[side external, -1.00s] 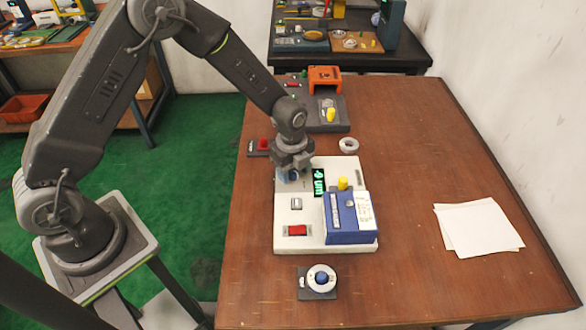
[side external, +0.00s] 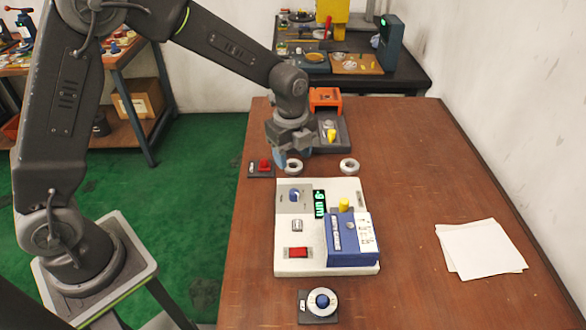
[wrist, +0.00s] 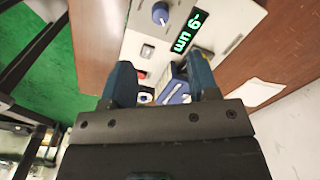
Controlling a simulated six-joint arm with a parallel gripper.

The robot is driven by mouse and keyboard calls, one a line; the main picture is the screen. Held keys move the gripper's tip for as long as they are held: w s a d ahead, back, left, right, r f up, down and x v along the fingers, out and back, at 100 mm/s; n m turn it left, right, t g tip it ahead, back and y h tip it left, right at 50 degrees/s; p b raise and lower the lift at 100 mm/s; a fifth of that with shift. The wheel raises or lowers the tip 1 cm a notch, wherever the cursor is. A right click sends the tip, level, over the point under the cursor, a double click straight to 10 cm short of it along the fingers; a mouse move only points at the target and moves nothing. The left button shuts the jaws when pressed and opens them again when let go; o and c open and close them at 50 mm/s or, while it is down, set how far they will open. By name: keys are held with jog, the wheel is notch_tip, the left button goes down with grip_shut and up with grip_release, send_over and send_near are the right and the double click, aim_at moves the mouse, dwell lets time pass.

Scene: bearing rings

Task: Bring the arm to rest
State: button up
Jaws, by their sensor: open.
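My gripper (side external: 279,158) hangs over the far left of the table, just beyond the white instrument panel (side external: 286,258). Its two blue fingers are apart and empty in the wrist view (wrist: 161,80). A grey ring (side external: 294,166) lies close beside the fingers in the side picture, partly hidden; I cannot tell whether they touch. A second grey ring (side external: 349,166) lies to its right. The panel carries a blue knob (side external: 294,195), a green-lit display (side external: 319,204), a red switch (side external: 298,253) and a blue box (side external: 352,240).
A dark block with a white ring and blue centre (side external: 322,301) sits in front. A red button box (side external: 263,168) is left of the gripper; an orange stand (side external: 325,98) and grey block with yellow peg (side external: 331,133) are behind. Papers (side external: 481,249) lie right, with clear table around them.

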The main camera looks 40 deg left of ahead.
jog(key=shift+r, duration=0.7)
jog(key=s+a+r+n+t, duration=0.2)
jog(key=s+r+n, duration=0.5)
jog(key=s+n, duration=0.3)
jog(key=s+a+r+n+t, duration=0.2)
jog(key=s+r+n+t, duration=0.1)
jog(key=s+r+n, duration=0.4)
jog(key=s+n, duration=0.3)
jog(key=s, duration=0.3)
jog(key=shift+s+a+r, duration=0.2)
jog(key=shift+r, duration=0.05)
jog(key=shift+w, duration=0.15)
dwell(2.2)
